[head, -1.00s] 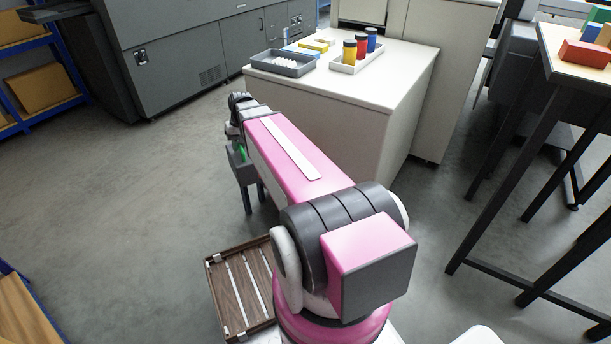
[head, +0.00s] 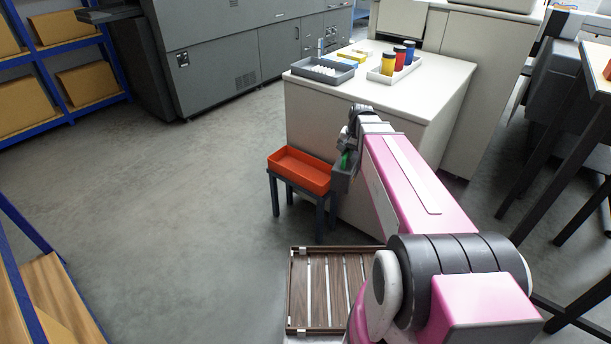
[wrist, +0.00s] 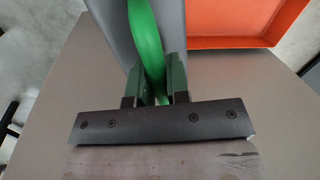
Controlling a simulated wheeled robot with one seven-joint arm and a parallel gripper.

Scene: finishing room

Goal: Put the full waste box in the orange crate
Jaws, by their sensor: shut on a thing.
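The orange crate (head: 293,178) stands open and looks empty on a small dark stand beside the white counter. Part of its inside and rim shows at the upper right of the wrist view (wrist: 235,42). The waste box (head: 341,181) is grey with a green handle and hangs from my gripper (head: 347,152), just right of the crate. In the wrist view my gripper (wrist: 155,88) is shut on the green handle. The waste box's grey wall (wrist: 113,25) shows beside the handle, left of the crate. Its contents are hidden.
The white counter (head: 400,100) holds a grey tray (head: 320,70) and a white tray with red, yellow and blue jars. The dark stand (head: 320,213) carries the crate. Blue shelving (head: 70,85) stands at left. The floor (head: 180,210) left of the crate is clear.

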